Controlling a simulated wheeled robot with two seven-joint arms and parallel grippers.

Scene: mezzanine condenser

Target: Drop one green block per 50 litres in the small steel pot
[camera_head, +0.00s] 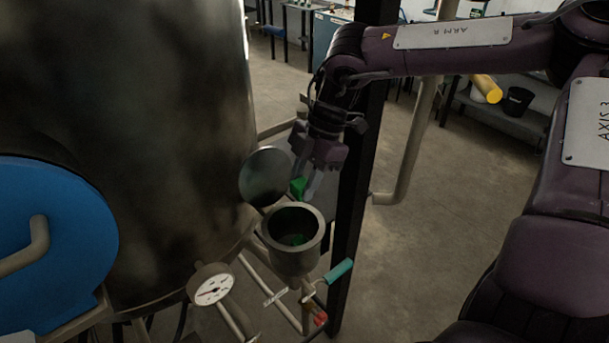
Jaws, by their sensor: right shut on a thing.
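The small steel pot (293,262) is an open, round cup beside the large tank, with green block material (293,239) visible inside; I cannot tell how many blocks lie there. Its round lid (264,177) stands tilted open behind it. My right gripper (304,184) points down just above the pot's far rim, shut on a green block (298,187). A round white dial gauge (213,289) with a dark needle is at the lower left of the pot; its figures are too small to read. My left gripper is not in view.
The large dark steel tank (125,90) with a blue round door (52,245) fills the left. A black post (356,180) stands close right of the pot. A teal-handled valve (338,271) and red knob (320,319) sit below. Open floor lies right.

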